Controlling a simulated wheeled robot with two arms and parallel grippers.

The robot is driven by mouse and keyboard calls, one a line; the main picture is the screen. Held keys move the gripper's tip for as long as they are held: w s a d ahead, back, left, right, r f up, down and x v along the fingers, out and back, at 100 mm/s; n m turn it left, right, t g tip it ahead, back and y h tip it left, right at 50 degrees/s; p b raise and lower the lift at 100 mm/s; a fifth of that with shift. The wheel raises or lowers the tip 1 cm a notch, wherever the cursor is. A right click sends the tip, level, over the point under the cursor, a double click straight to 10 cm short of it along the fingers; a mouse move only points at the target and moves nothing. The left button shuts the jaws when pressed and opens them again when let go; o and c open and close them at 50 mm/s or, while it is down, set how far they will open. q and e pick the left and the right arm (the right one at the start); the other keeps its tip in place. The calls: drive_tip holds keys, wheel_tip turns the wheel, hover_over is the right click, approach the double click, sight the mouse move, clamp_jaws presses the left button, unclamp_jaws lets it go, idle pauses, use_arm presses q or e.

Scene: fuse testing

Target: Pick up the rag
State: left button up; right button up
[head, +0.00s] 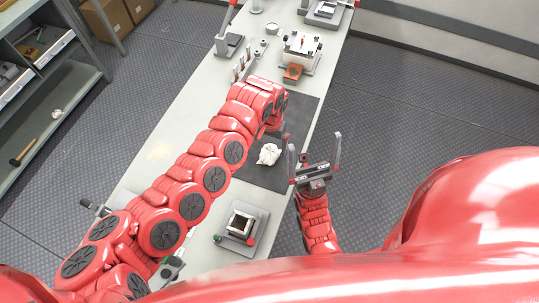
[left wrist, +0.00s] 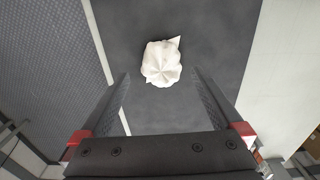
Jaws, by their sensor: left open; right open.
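The rag is a crumpled white cloth (head: 268,154) lying on the dark mat (head: 265,177) on the long light table. In the left wrist view the rag (left wrist: 161,60) sits at upper centre, beyond and between my left fingertips. My left gripper (left wrist: 160,80) is open and empty, pointing at the rag from above and apart from it. In the head view it is mostly hidden behind my red left arm, just beyond the rag. My right gripper (head: 315,156) is open and empty, with fingers raised, to the right of the rag near the table's right edge.
A small device with a square opening (head: 241,223) stands at the table's near end. A white machine (head: 302,51) with an orange-brown block (head: 292,73) stands farther back. A shelf unit (head: 40,75) is at far left. The mat around the rag looks clear.

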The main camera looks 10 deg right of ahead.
sight(269, 151)
use_arm(q)
drive_tip(key=shift+w+f, duration=0.1)
drive_tip(key=shift+f, duration=1)
drive_tip(key=shift+w+f+p, duration=0.2)
drive_tip(key=shift+f+p, duration=0.45)
drive_tip(key=shift+f, duration=1)
drive_tip(key=c, duration=1.3)
